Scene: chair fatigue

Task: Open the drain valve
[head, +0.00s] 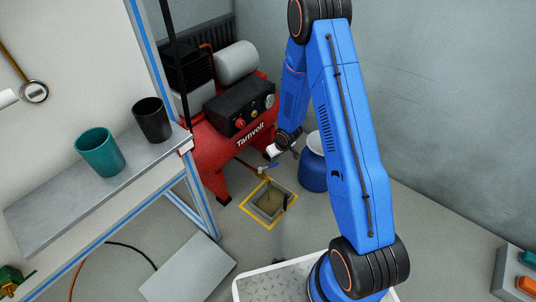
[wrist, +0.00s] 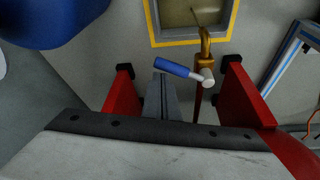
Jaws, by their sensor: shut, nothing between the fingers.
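The drain valve is a brass fitting (wrist: 206,45) below the red compressor tank (head: 215,165), with a blue lever handle (wrist: 172,67) on a pale pivot. In the wrist view the lever points left from the pivot, crosswise to the brass pipe. In the head view the lever (head: 268,166) is small, beside the tank's underside. My gripper (wrist: 160,78) is shut and empty, its fingertips close to the lever's blue grip. I cannot tell whether they touch it. In the head view the fingers are too small to make out clearly.
A yellow-edged floor drain (head: 269,202) lies below the valve outlet. A blue drum (head: 313,172) stands right of the compressor. Red tank legs (wrist: 122,95) flank my fingers. A bench (head: 100,195) with a teal cup (head: 100,152) and a black cup (head: 152,120) is left.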

